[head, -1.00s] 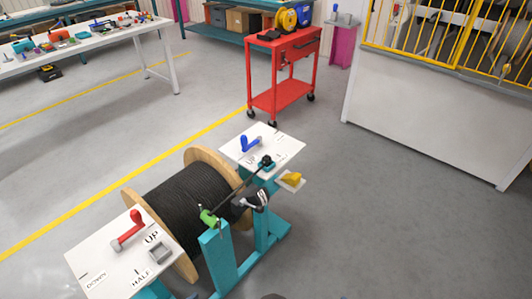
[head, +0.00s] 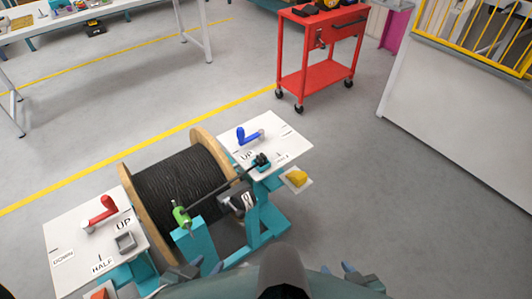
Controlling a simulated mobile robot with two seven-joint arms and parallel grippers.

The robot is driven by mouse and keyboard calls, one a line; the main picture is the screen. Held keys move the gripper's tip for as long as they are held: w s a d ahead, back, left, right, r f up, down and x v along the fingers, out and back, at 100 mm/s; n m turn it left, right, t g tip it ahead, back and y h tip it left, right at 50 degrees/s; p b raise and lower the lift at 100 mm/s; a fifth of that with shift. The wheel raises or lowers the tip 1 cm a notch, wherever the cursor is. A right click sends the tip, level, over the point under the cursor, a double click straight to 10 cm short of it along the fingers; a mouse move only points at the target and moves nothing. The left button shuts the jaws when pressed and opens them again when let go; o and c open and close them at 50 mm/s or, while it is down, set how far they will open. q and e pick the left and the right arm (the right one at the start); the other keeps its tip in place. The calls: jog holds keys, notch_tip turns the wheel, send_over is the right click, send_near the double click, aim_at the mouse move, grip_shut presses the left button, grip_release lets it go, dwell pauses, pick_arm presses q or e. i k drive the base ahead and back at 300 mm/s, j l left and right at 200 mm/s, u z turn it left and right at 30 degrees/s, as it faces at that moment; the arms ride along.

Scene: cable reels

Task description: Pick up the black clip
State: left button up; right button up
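A small black piece (head: 262,159) sits on a teal block at the right end of a thin dark rod, on the right white panel. It looks like the black clip, but it is too small to be sure. A black-and-grey part (head: 237,203) hangs below the rod, beside the reel. My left gripper (head: 206,266) is at the bottom edge, below the teal stand, with its blue fingertips apart and nothing seen between them. My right gripper (head: 338,269) is at the bottom, right of centre, also with fingertips apart. Both are well away from the black piece.
A cable reel (head: 178,180) with wooden flanges stands between two white panels, with a red lever (head: 101,211) left and a blue lever (head: 248,136) right. A green clamp (head: 181,216) and a yellow piece (head: 297,177) are nearby. A red cart (head: 318,70) stands behind. Floor right is clear.

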aim_at(262, 158)
jog(key=i+l+u, duration=0.1)
jog(key=l, duration=0.25)
jog(key=i+l, duration=0.1)
jog(key=l, duration=0.25)
jog(key=i+l+u, duration=0.15)
jog(key=l, duration=0.2)
jog(key=i+l, duration=0.6)
jog(key=l, duration=0.15)
